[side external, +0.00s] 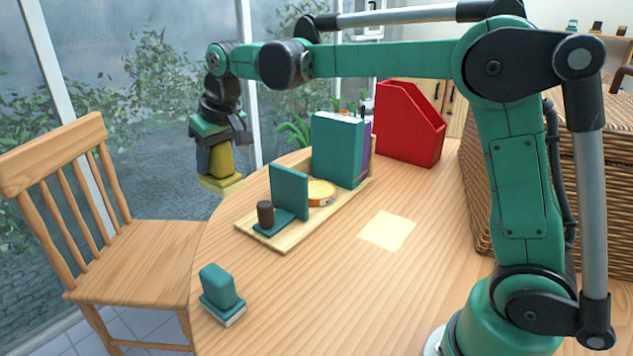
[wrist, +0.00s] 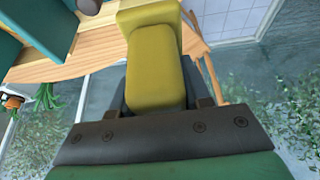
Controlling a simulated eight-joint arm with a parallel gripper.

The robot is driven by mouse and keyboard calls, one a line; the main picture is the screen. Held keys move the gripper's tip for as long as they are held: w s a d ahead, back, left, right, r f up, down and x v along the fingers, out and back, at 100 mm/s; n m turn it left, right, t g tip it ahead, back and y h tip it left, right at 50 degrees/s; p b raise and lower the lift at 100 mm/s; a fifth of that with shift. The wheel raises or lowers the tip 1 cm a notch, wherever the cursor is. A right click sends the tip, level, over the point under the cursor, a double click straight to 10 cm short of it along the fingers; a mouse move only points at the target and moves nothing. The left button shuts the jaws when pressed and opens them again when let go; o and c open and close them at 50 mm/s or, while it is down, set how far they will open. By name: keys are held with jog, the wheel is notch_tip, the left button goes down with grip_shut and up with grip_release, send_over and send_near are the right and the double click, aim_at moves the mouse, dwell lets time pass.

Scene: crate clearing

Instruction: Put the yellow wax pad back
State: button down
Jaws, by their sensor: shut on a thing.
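The yellow wax pad (side external: 221,167) is a block with a wider flange at its lower end. My gripper (side external: 219,150) is shut on it and holds it in the air by the table's far left edge, beyond the tray. In the wrist view the yellow wax pad (wrist: 155,60) fills the middle between the jaws. The light wooden tray (side external: 284,243) stands on the table with a teal upright panel, a brown-handled teal stamp (side external: 267,218), a round yellow-topped tin (side external: 320,191) and teal and purple books in it.
A teal block-shaped pad (side external: 221,290) stands near the table's front left edge. A red file holder (side external: 409,125) stands at the back, and a wicker basket (side external: 540,150) is at the right. A wooden chair (side external: 140,250) stands left of the table. The table's middle front is clear.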

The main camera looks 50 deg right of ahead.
notch_tip(320, 180, down, 15)
jog(key=shift+f, duration=0.15)
dwell(0.4)
jog(key=shift+f, duration=0.4)
jog(key=shift+c, duration=2.1)
grip_release()
jog(key=s+d+r+t, duration=0.1)
jog(key=s+r, duration=0.9)
jog(key=r, duration=0.1)
jog(key=s+t, duration=0.1)
jog(key=s, duration=0.7)
jog(key=shift+s+d+t, duration=0.2)
jog(key=shift+d+t, duration=0.1)
jog(key=shift+d, duration=0.05)
